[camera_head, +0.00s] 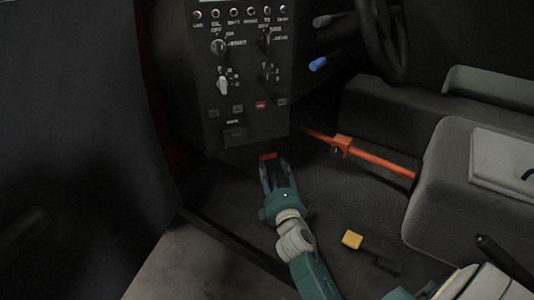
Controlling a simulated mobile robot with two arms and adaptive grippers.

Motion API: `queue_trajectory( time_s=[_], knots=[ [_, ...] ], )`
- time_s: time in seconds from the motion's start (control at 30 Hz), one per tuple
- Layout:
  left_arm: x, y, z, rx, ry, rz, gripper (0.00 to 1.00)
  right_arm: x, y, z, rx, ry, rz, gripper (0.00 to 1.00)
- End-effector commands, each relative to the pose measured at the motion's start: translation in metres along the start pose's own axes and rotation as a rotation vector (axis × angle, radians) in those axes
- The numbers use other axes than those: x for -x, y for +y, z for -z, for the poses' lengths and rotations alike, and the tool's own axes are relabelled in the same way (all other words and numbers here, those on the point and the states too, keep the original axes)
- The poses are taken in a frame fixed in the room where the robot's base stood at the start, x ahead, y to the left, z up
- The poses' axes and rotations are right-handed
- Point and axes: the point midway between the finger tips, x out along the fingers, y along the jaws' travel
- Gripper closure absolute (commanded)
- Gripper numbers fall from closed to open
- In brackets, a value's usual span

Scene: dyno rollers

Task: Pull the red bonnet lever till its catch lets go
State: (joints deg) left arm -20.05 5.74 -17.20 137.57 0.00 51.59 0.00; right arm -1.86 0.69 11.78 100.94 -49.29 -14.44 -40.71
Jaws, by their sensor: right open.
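The red bonnet lever (268,156) is a small red piece below the bottom edge of the black control panel. My right gripper (269,165) points up toward it, with its two fingers apart. The fingertips are at or just in front of the red piece. I cannot tell whether they touch it. The lever's mount and catch are hidden in shadow under the panel. My left gripper is not in view.
The black panel (243,125) with knobs and lights hangs above the gripper. An orange bar (380,162) crosses the footwell to the right. A yellow block (352,239) is on the floor. A grey seat (455,150) stands right, a dark door panel left.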

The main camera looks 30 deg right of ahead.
Motion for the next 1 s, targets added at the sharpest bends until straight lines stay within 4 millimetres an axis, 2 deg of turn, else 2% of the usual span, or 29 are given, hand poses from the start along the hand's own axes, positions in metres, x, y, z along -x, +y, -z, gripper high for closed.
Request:
queue_trajectory(
  time_s=[0.03, 0.2, 0.4, 0.6, 0.87, 1.0],
  knots=[
    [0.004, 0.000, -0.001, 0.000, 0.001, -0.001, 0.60, -0.011, 0.000, 0.000, 0.002, 0.000, -0.004, 0.54],
    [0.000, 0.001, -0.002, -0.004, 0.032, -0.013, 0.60, -0.044, -0.001, 0.000, 0.000, 0.001, -0.004, 0.54],
    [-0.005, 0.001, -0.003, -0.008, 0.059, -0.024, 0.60, -0.074, -0.001, 0.001, -0.001, 0.002, -0.002, 0.54],
    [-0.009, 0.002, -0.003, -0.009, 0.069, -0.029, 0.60, -0.086, 0.000, 0.001, -0.003, 0.003, -0.001, 0.54],
    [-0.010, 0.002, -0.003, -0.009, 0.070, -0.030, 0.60, -0.087, 0.001, 0.001, -0.003, 0.003, -0.001, 0.54],
    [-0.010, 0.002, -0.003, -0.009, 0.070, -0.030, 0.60, -0.087, 0.001, 0.001, -0.003, 0.003, -0.001, 0.82]
  ],
)
